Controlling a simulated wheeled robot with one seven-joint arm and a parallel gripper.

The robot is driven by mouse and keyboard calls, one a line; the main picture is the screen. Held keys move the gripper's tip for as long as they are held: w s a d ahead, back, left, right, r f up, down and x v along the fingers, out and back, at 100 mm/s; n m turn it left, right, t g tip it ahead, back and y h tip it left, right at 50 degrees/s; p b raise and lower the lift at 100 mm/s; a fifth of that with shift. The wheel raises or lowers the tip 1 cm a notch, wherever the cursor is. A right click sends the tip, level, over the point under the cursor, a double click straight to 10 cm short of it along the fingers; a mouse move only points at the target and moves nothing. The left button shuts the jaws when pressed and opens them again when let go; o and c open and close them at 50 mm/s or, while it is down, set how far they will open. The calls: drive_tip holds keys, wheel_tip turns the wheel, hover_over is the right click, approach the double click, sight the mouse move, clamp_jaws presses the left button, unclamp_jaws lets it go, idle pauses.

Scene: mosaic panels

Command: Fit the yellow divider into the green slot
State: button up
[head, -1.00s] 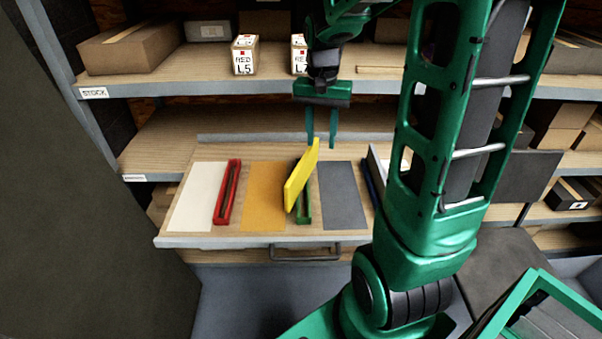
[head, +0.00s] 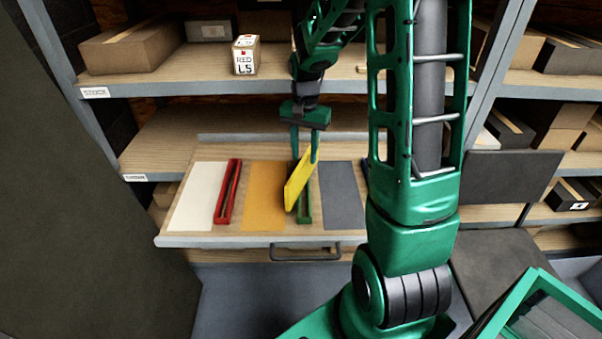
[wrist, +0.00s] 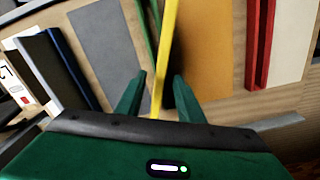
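The yellow divider (head: 298,183) stands tilted at the green slot (head: 306,213), its upper end leaning right in the head view. It covers part of the slot, and I cannot tell whether its lower edge is inside. My gripper (head: 304,158) points down at the divider's upper end. In the wrist view the divider (wrist: 165,55) shows edge-on between the two fingers of my gripper (wrist: 160,78), with gaps on both sides. The fingers are open. The green slot (wrist: 151,25) runs beside the divider there, at a slight angle to it.
The pull-out board also holds a red slot (head: 228,192), a white panel (head: 197,195), an orange panel (head: 264,190) and a grey panel (head: 341,192). A shelf (head: 200,86) with a RED L5 box (head: 245,55) lies above. A dark blue piece (wrist: 65,62) lies beyond the grey panel.

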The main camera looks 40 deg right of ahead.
sight(303, 159)
wheel_tip(303, 159, down, 4)
drive_tip(key=shift+a+f, duration=0.1)
drive_tip(key=shift+c, duration=0.3)
clamp_jaws()
drive_tip(key=shift+w, duration=0.1)
